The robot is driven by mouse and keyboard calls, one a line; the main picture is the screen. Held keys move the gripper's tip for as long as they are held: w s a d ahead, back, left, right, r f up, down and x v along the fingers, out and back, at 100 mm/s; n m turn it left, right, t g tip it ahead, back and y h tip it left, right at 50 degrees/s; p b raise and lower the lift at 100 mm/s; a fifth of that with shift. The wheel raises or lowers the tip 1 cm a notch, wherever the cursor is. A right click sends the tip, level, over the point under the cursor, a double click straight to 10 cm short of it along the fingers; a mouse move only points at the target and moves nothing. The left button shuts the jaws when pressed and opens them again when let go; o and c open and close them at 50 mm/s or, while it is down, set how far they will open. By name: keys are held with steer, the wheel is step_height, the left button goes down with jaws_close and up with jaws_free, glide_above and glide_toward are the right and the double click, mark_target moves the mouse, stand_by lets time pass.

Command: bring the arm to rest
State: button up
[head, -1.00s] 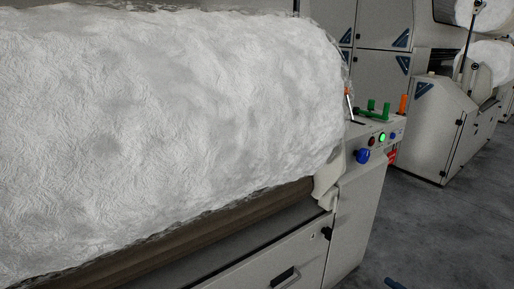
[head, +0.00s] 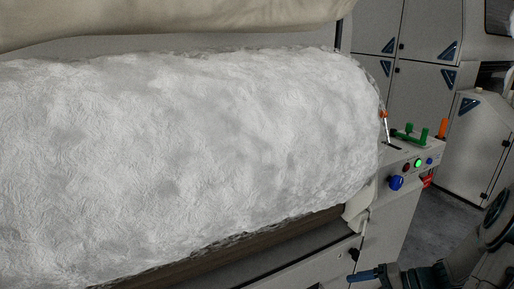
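My arm (head: 488,248) shows at the lower right corner, dark and grey, partly cut off by the picture edge. At its left end my gripper (head: 364,275) shows at the bottom edge as a slim blue finger on a dark body. It is in front of the machine's lower panel in the picture. Only one finger can be made out, and the lower part is cut off, so its opening cannot be told. I see nothing held in it.
A large white fibre roll (head: 190,160) fills the left and middle on a beige machine. A control panel (head: 425,150) with a lit green button, blue knob, green handles and orange-tipped levers stands at its right end. Grey cabinets (head: 420,85) stand behind. Some floor (head: 438,222) is clear at right.

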steer(key=s+a+r+n+h+p, duration=0.2)
steer(key=a+r+p, duration=0.3)
steer(key=r, duration=0.6)
steer(key=s+a+r+n+g+h+p, duration=0.1)
steer(key=s+a+r+h+p, duration=0.3)
steer(key=r, duration=0.7)
steer(key=s+a+r+n+g+h+p, duration=0.1)
steer(key=s+a+r+n+h+p, duration=0.2)
steer(key=a+r+p, duration=0.5)
step_height(320, 180, up, 4)
steer(key=shift+s+f+h+p, duration=0.25)
steer(key=shift+s+h+p, duration=0.2)
steer(key=shift+h, duration=0.35)
steer(key=shift+a, duration=0.1)
